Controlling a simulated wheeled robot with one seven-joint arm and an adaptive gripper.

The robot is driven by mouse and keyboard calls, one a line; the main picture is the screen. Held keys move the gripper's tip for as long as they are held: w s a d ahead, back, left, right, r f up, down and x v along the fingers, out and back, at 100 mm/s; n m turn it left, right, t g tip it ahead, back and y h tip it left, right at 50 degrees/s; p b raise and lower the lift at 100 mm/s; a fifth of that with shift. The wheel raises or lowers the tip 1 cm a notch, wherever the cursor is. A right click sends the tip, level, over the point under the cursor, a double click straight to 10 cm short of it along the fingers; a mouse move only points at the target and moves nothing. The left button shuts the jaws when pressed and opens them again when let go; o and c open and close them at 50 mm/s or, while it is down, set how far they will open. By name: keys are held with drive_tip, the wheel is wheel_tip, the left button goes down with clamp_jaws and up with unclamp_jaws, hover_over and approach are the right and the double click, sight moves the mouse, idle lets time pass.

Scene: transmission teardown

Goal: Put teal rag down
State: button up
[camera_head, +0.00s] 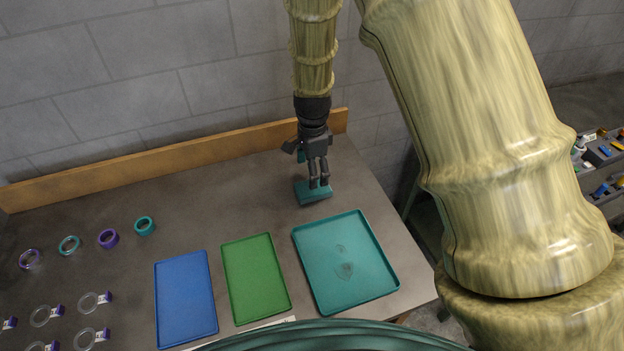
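The teal rag (311,195) is a small folded teal piece near the back right of the table, behind the teal tray (382,262). My gripper (319,184) points down over it, with its two dark fingers close together and their tips at the rag. The fingers look shut on the rag, and the tips overlap its upper part. The rag is at or just above the tabletop; I cannot tell if it bears on it. The teal tray holds a dark stain-like mark.
A green tray (256,277) and a blue tray (186,298) lie left of the teal tray. Several purple and teal rings (108,238) and clear ringed parts (95,302) lie at left. A wooden ledge (180,157) runs along the back. The table (225,200) is bare left of the rag.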

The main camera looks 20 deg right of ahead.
drive_tip(key=shift+r+b, duration=0.55)
drive_tip(key=shift+r, duration=1.8)
